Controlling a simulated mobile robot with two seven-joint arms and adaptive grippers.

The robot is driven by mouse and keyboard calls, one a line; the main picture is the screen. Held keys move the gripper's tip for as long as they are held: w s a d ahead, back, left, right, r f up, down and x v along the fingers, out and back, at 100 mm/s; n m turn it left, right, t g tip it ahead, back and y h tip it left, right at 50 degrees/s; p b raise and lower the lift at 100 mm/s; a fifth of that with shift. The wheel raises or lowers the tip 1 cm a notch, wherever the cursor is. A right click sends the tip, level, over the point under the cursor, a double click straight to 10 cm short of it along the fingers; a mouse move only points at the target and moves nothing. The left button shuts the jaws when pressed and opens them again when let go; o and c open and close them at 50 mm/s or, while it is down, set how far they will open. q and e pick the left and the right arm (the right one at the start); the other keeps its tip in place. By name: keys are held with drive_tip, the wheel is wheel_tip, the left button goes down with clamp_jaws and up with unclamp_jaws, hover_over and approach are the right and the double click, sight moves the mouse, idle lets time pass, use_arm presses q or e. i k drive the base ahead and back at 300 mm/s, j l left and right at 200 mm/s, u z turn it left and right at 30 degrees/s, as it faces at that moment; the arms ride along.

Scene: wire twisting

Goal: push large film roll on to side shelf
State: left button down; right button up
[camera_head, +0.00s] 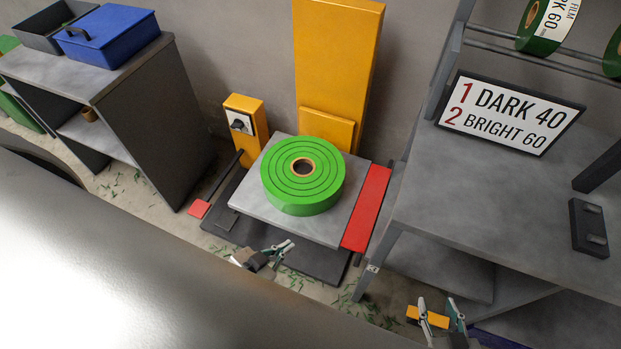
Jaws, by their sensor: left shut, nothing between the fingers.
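The large green film roll (316,201) lies flat on the grey square plate (256,203) of a yellow-backed lift stand. Its brown core faces up. A red strip (367,208) runs along the plate's right side. My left gripper (285,249) is shut and empty, in front of the plate's near edge and apart from the roll in the picture. My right gripper (441,308) is at the lower right with its fingers apart and empty, far from the roll. A grey shelf unit (465,200) stands right of the stand; I cannot tell whether it is the side shelf.
Another grey shelf unit (155,130) at the left carries a blue box (110,35). A sign (512,112) reading "1 DARK 40, 2 BRIGHT 60" stands on the right unit. Green film rolls (545,25) hang on rods above. Green scraps litter the floor.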

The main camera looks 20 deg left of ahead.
sight(301, 176)
drive_tip(key=j, duration=1.15)
drive_tip(key=k+j, duration=0.15)
drive_tip(key=j, duration=1)
